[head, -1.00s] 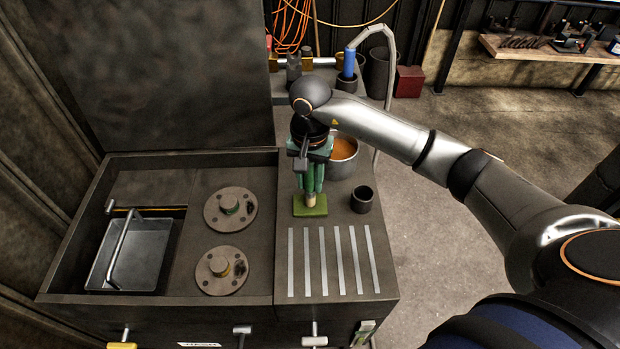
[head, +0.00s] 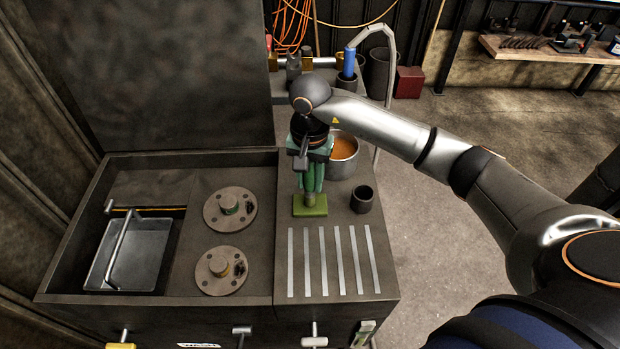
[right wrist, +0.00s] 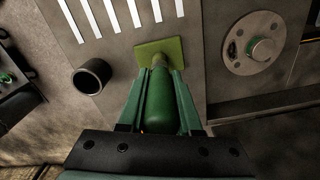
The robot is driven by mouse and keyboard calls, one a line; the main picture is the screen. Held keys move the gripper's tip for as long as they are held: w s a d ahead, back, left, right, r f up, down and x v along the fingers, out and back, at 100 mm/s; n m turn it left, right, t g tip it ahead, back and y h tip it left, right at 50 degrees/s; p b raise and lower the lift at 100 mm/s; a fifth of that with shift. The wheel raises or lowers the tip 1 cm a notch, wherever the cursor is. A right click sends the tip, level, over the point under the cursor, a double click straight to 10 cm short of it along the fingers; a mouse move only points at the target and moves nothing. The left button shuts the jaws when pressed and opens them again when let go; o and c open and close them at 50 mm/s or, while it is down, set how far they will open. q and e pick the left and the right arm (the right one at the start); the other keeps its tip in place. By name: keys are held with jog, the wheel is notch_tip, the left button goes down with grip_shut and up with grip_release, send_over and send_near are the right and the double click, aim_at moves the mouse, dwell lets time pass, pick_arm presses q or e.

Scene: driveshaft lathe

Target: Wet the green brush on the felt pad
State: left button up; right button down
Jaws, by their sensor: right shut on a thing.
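My right gripper (head: 311,187) is shut on the green brush, whose green handle (right wrist: 160,100) shows between the fingers in the right wrist view. The brush points down, and its lower end (head: 309,201) meets the green felt pad (head: 311,211). In the right wrist view the tip covers part of the pad (right wrist: 172,50) and appears to touch it. The fingers hide much of the handle in the head view. My left gripper is not in view.
A dark cup (head: 362,200) stands right of the pad. A pot of orange liquid (head: 343,155) is behind the gripper. Pale strips (head: 338,262) lie in front. Two round flanges (head: 229,209) and a metal basket (head: 139,252) sit in the recess at left.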

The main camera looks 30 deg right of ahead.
jog(key=shift+f, duration=0.1)
dwell(0.4)
jog(key=shift+r+p, duration=2)
jog(key=shift+r, duration=1.55)
